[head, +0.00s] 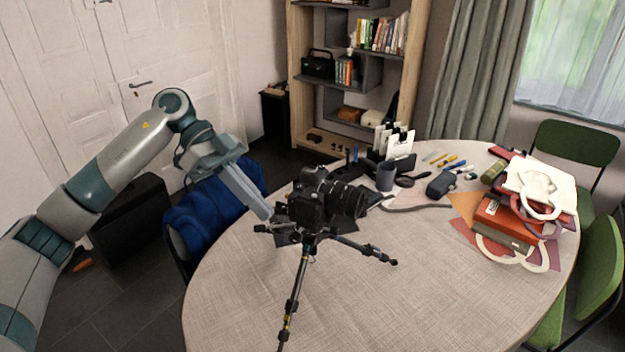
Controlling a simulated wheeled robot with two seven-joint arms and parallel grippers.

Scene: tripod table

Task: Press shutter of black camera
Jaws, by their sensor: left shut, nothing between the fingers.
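The black camera (311,203) sits on a small black tripod (297,285) on the round table, its lens pointing right. My left gripper (266,214) comes in from the left, its fingers shut with nothing between them. The fingertips are close to the left side of the camera, below its top. I cannot tell whether they touch it. The shutter button is too small to make out. My right gripper is not in view.
The round table (420,285) has free room at its front. Books and bags (515,215) lie at right. A chair with blue cloth (213,207) is at left, green chairs (575,150) at right.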

